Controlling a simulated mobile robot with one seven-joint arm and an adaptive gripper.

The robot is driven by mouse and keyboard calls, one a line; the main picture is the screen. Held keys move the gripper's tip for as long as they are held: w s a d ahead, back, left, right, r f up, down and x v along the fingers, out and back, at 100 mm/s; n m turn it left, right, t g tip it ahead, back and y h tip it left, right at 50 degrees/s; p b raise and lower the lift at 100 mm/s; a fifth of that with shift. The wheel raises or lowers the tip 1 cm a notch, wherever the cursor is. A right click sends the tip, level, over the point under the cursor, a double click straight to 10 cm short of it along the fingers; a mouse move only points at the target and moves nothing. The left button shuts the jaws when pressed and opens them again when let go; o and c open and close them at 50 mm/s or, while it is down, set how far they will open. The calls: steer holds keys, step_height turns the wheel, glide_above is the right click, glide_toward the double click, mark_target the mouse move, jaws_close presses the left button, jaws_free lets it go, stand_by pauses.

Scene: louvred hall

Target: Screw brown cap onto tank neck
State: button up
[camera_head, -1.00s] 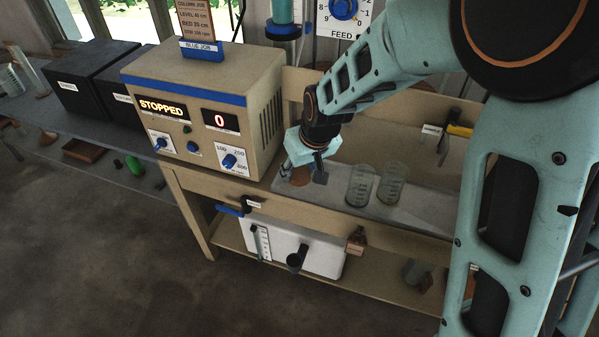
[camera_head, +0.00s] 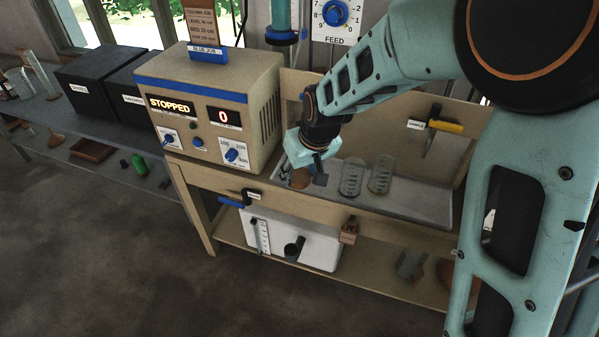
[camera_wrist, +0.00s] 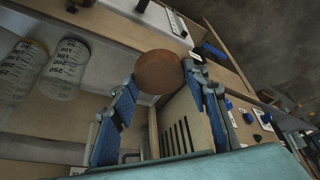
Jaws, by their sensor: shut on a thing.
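My gripper (camera_head: 305,176) is shut on a round brown cap (camera_head: 300,178), just above the left end of the grey tray. In the wrist view the brown cap (camera_wrist: 158,72) sits between the two fingertips of my gripper (camera_wrist: 160,78). The white tank (camera_head: 320,249) stands on the shelf below the bench top. Its dark open neck (camera_head: 293,249) sticks up at the front, below my gripper in the picture and well apart from the cap. A gauge strip (camera_head: 263,236) is on the tank's left side.
Two clear graduated beakers (camera_head: 352,178) (camera_head: 380,175) stand on the tray (camera_head: 415,207), right of my gripper. The beige control box (camera_head: 215,110) reads STOPPED and 0. A blue-handled valve (camera_head: 232,202) and the bench's front rail (camera_head: 325,212) lie above the tank.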

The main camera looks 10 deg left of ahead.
mark_target(300, 177)
steer(key=shift+r, duration=0.1)
steer(key=shift+r+p, duration=1.7)
steer(key=shift+r, duration=0.7)
